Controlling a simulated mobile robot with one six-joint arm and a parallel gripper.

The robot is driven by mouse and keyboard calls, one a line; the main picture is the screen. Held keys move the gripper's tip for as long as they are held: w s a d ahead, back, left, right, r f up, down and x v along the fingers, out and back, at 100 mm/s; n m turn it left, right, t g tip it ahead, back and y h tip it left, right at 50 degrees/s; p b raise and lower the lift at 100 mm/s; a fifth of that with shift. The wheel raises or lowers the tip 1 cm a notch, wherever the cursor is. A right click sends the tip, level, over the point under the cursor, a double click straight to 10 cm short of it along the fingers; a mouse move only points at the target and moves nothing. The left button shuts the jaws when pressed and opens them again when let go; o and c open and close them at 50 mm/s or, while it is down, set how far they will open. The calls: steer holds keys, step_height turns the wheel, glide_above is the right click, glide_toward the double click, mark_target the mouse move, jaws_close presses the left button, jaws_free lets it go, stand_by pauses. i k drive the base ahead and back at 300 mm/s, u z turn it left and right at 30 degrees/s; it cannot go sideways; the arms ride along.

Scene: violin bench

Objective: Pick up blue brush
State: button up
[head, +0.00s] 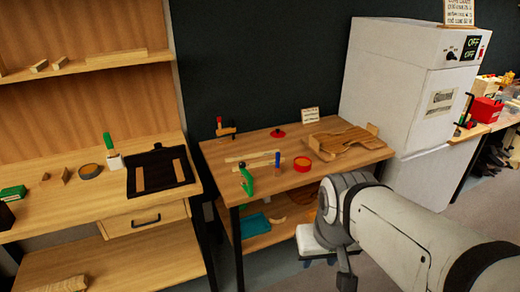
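A small upright blue item (277,159), which looks like the blue brush, stands on the middle wooden workbench (222,160). It is between a green tool and a red ring. At this size I cannot make out its bristles or what holds it upright. My arm comes in from the lower right, in front of the bench's right end, well apart from the blue item. I cannot make out my gripper's fingers in this view.
A green clamp-like tool (246,181) stands left of the blue item. A white cabinet (400,100) stands behind on the right. Another bench (85,205) stands left.

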mark_target(277, 169)
steer(key=z, duration=0.05)
steer(key=i, duration=1)
steer(key=u, duration=0.05)
